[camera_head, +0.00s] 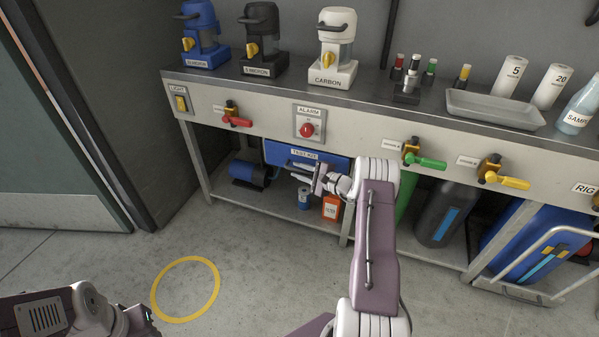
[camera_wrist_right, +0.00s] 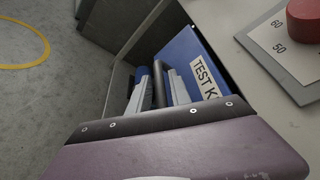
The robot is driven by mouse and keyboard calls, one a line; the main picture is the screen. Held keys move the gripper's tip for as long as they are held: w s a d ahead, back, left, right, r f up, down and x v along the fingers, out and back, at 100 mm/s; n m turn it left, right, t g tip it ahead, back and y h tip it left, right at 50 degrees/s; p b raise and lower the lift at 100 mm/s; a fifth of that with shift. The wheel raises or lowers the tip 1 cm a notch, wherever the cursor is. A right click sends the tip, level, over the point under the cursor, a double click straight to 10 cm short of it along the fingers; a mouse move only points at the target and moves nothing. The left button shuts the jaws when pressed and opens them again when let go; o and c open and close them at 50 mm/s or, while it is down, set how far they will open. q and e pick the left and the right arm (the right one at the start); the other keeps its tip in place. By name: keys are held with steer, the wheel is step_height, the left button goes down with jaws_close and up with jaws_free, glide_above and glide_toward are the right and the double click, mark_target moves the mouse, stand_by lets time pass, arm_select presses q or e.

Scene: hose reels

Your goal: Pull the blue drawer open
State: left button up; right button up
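The blue drawer (camera_head: 276,153) sits under the bench top with a white TEST KIT label on its front. Its blue front also shows in the right wrist view (camera_wrist_right: 182,48), beside a dark handle bar (camera_wrist_right: 159,84). My right gripper (camera_head: 302,172) is at the drawer front. In the wrist view its two grey fingers (camera_wrist_right: 158,92) stand apart, one on each side of the bar, with narrow gaps visible. The drawer looks closed or nearly so. My left gripper (camera_head: 140,318) is low at the left, far from the drawer; its fingers are not clear.
A red alarm knob (camera_head: 306,130) is above the drawer. The floor inside the yellow ring (camera_head: 186,288) is clear.

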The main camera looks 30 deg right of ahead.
jaws_close()
arm_select(q)
steer(key=shift+s+a, duration=0.1)
steer(key=shift+a, duration=0.05)
arm_select(e)
steer(key=shift+s+a, duration=0.1)
steer(key=shift+a, duration=0.05)
stand_by(1.1)
